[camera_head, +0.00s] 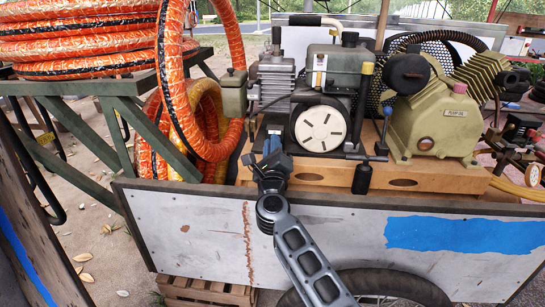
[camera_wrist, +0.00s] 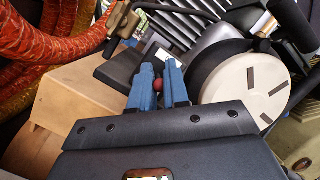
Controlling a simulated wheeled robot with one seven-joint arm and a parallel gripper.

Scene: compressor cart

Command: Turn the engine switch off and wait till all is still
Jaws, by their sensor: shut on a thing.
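The engine (camera_head: 335,85) stands on the cart, with a white slotted round cover (camera_head: 320,129) on its near side. The cover also shows at the right in the wrist view (camera_wrist: 240,95). My gripper (camera_head: 271,160) is at the engine's lower left, beside the cover. In the wrist view, its two blue fingers (camera_wrist: 160,70) point at a dark box on the engine. A small red knob (camera_wrist: 157,84), which looks like the engine switch, sits between the fingers, and they are shut on it. The fingers partly hide it, so I cannot tell its position.
An olive compressor pump (camera_head: 435,120) stands right of the engine on a wooden base (camera_head: 450,177). Orange hose coils (camera_head: 85,40) hang at the left. The cart's grey side panel (camera_head: 190,225) lies below my gripper.

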